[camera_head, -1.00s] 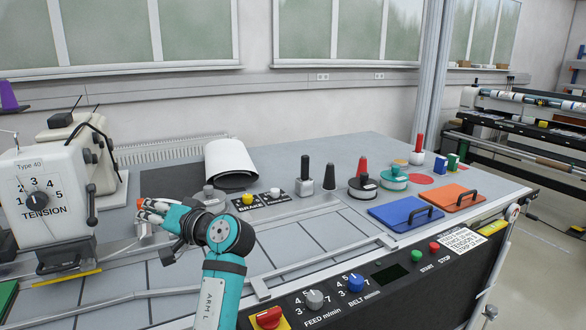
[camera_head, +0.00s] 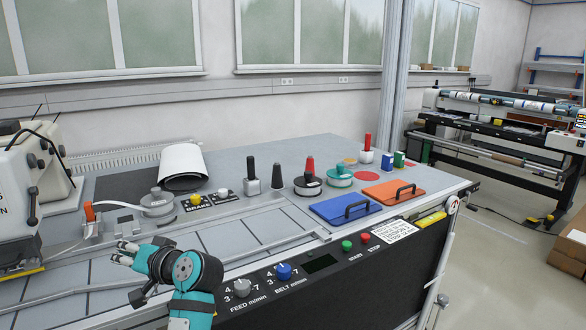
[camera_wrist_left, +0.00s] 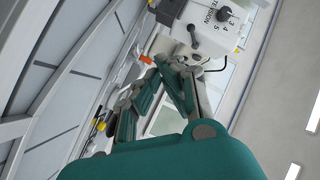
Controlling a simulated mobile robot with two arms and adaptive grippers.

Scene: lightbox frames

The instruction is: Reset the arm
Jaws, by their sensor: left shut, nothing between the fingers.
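My left arm is teal and comes in low at the left of the head view. Its gripper (camera_head: 121,252) is shut and empty, above the grey panelled table top (camera_head: 235,235). It is nearer to me than the orange-red lever (camera_head: 89,211) and apart from it. In the left wrist view the shut fingers (camera_wrist_left: 160,72) point towards the white tension machine (camera_wrist_left: 208,35), and the orange lever (camera_wrist_left: 146,59) shows close by their tips in the picture. My right gripper is not in view.
A metal rail (camera_head: 270,251) runs along the table's front. Behind are a yellow brake button (camera_head: 195,200), a white roll (camera_head: 182,165) and several black and red knobbed posts. Blue (camera_head: 345,208) and orange (camera_head: 392,193) plates lie right. The front panel holds dials (camera_head: 284,271).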

